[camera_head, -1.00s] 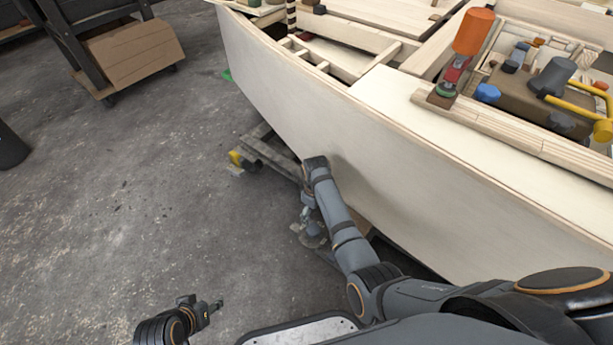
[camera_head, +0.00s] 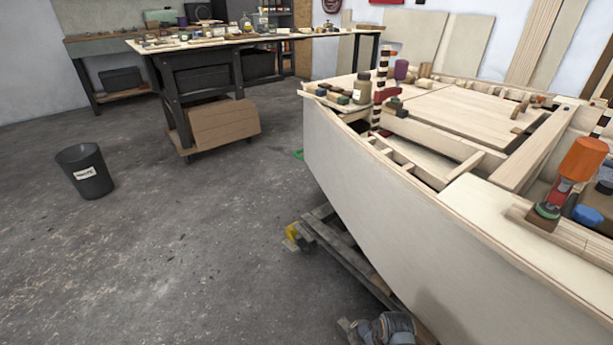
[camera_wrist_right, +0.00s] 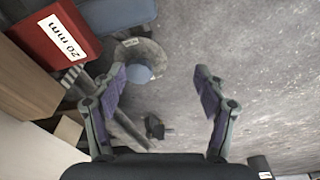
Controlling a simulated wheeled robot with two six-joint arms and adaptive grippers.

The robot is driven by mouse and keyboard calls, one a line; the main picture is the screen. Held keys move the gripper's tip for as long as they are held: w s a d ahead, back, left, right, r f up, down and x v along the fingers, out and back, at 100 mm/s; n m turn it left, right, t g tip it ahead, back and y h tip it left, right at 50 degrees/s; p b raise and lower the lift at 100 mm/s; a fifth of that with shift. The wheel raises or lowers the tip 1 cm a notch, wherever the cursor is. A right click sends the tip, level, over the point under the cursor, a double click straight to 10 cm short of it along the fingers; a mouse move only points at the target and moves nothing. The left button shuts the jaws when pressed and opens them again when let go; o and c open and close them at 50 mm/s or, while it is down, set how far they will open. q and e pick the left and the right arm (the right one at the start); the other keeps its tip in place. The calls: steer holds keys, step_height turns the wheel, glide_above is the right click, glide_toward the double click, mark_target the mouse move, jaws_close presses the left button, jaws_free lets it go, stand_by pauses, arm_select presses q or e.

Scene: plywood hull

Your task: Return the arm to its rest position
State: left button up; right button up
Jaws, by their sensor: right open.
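My right gripper (camera_wrist_right: 160,78) is open in the right wrist view. Its two fingers with purple pads are spread apart, and nothing is between them. Grey floor and a round grey piece (camera_wrist_right: 143,55) with a blue centre show beyond the fingers. My left gripper is in neither current view.
A wooden trolley (camera_head: 350,265) is under the hull. A red box (camera_wrist_right: 57,40) labelled 20 mm is at the wrist view's upper left. A black bin (camera_head: 84,172) and a workbench (camera_head: 170,90) stand farther off. Grey floor (camera_head: 180,260) left of the hull is open.

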steer(key=s+d+r+m+t+y, duration=0.1)
steer(key=s+r+m, duration=0.15)
steer(key=s, duration=0.35)
steer(key=s+r+m+t, duration=0.1)
steer(key=s+r+t, duration=0.1)
steer(key=s+r, duration=0.3)
arm_select(q)
steer(key=s+a+g+y+p, duration=0.1)
steer(key=s+a+p, duration=0.3)
steer(key=s+p, duration=0.5)
steer(key=s+a+g+y+p, duration=0.1)
steer(key=s+a+p, duration=0.3)
steer(key=p, duration=2)
steer(key=s+g, duration=0.1)
steer(key=s, duration=0.4)
steer(key=shift+s, duration=0.35)
arm_select(e)
steer(key=s+d+g+h, duration=0.1)
steer(key=s+d, duration=0.3)
steer(key=s, duration=0.6)
steer(key=s+d+f+g+h, duration=0.1)
steer(key=s+d, duration=0.3)
steer(key=s, duration=0.6)
steer(key=shift+d+g, duration=0.15)
steer(key=shift+g, duration=0.75)
arm_select(q)
steer(key=shift+f, duration=0.1)
arm_select(e)
steer(key=shift+f, duration=0.1)
